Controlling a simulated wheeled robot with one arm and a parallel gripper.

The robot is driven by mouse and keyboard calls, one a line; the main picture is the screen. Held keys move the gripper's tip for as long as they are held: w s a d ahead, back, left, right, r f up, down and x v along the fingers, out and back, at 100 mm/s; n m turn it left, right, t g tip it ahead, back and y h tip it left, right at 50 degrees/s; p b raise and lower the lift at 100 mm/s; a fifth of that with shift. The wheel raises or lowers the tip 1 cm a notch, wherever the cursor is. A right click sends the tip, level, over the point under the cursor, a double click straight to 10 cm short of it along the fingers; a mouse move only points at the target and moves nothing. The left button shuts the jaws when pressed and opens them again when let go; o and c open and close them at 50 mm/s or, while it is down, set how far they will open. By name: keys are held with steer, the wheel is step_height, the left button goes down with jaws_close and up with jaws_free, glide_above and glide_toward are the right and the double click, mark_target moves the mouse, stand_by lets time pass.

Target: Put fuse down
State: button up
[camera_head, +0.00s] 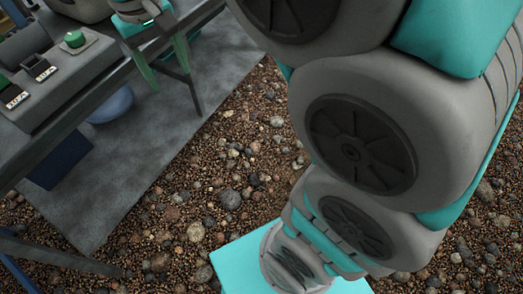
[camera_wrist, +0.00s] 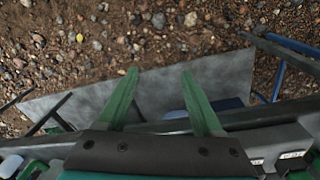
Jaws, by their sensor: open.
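My gripper (camera_head: 170,76) is at the top left of the head view, over the edge of the dark table (camera_head: 118,78). Its two green fingers are spread, with nothing between them. In the wrist view, my gripper (camera_wrist: 160,72) also shows open and empty, with the fingers reaching past the table edge over the ground. I cannot make out a fuse in either view.
A grey panel box (camera_head: 75,85) with a green button (camera_head: 74,39) and black labelled switches (camera_head: 38,67) stands on the table at left. A grey slab (camera_head: 150,145) lies on gravel below. A blue rounded object (camera_head: 110,104) is under the table.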

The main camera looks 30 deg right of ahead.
steer(key=s+d+f+m+g, duration=0.1)
steer(key=s+d+f, duration=0.4)
steer(key=s, duration=0.5)
steer(key=s+d+f+m+g, duration=0.1)
steer(key=s+d+f, duration=0.4)
steer(key=s+f, duration=0.3)
steer(key=s, duration=0.2)
steer(key=shift+s+f+y, duration=0.2)
steer(key=shift+s+y, duration=0.1)
steer(key=shift+s, duration=0.1)
